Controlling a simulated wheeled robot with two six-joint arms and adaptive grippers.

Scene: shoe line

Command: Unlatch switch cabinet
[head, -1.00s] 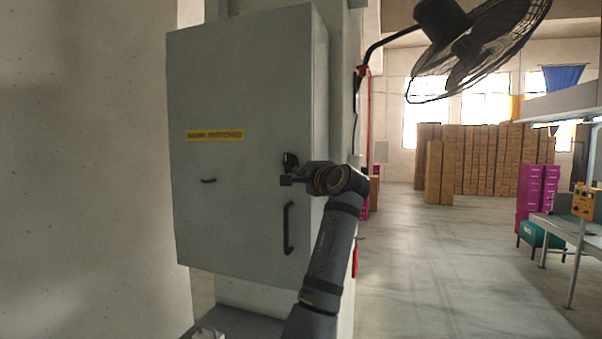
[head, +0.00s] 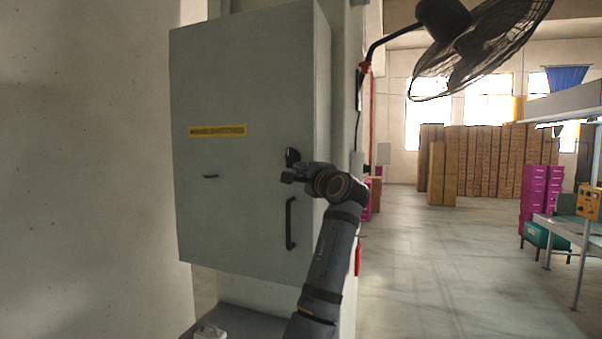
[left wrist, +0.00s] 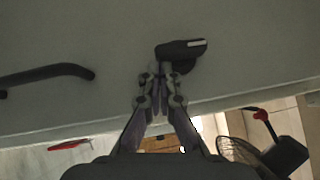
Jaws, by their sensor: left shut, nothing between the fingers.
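The grey switch cabinet (head: 245,90) hangs on the wall with its door closed and a yellow label (head: 217,131) on it. A black latch (head: 292,156) sits near the door's right edge, above a black bar handle (head: 291,223). In the left wrist view the latch (left wrist: 185,47) is a dark lever with a pale strip, and the handle (left wrist: 45,74) is at left. My left gripper (head: 287,178) is shut and empty just below the latch. In the left wrist view its fingertips (left wrist: 163,69) overlap the latch's lower edge; I cannot tell whether they touch. My right gripper is out of view.
A black fan (head: 475,45) reaches out at upper right. Brown stacks (head: 480,160) stand far back, and magenta crates (head: 540,190) stand by a workbench at right. The floor between is clear.

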